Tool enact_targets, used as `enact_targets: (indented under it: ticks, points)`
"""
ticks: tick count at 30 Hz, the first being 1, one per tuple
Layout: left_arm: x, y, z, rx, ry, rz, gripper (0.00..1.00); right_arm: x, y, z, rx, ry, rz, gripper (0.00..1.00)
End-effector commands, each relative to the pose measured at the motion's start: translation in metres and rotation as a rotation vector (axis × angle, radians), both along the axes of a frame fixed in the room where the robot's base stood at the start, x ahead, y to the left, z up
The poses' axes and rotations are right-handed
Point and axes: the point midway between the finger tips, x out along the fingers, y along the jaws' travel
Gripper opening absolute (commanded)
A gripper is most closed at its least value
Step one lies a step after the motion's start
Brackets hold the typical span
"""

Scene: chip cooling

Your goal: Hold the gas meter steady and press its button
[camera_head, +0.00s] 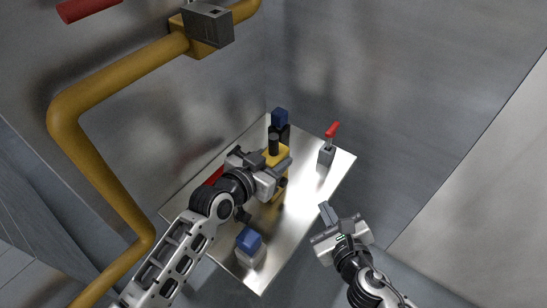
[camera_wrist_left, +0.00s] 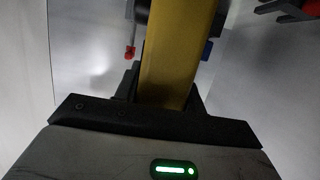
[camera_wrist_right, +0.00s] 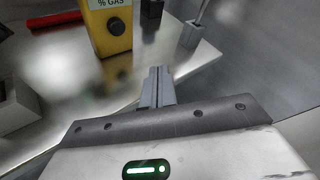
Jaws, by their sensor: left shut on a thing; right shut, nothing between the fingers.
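The gas meter (camera_head: 275,156) is a yellow box with a dark top, upright at the middle of the metal table. My left gripper (camera_head: 271,178) is shut on it from the left. In the left wrist view the yellow body (camera_wrist_left: 178,60) stands between the dark fingers. In the right wrist view the meter (camera_wrist_right: 106,25) shows a "% GAS" label and a round black button (camera_wrist_right: 115,26) on its front. My right gripper (camera_head: 326,215) is shut and empty, off the table's right edge; its closed fingertips (camera_wrist_right: 158,80) are apart from the meter.
The metal table (camera_head: 301,205) carries a red-handled device (camera_head: 327,153) at the right, a blue-topped dark item (camera_head: 279,122) behind the meter and a blue-and-white item (camera_head: 249,246) at the front. A red object (camera_head: 213,176) lies left. A yellow pipe (camera_head: 92,95) runs along the left wall.

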Motion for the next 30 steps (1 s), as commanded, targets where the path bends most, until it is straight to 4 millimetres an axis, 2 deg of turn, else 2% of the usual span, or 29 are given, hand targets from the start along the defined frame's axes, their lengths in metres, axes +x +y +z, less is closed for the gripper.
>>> enact_targets:
  ticks: [7,21,30]
  points:
    - [0.000,0.000,-0.001,0.001,0.001,0.000,0.11,0.006,0.007,0.004,-0.069,-0.019,-0.017,0.00]
    - [0.000,0.000,-0.001,0.001,0.001,0.000,0.11,0.042,0.057,0.003,-0.068,-0.017,-0.015,0.00]
    - [0.000,0.000,-0.001,0.001,0.001,0.000,0.11,0.050,0.069,0.003,-0.068,-0.016,-0.015,0.00]
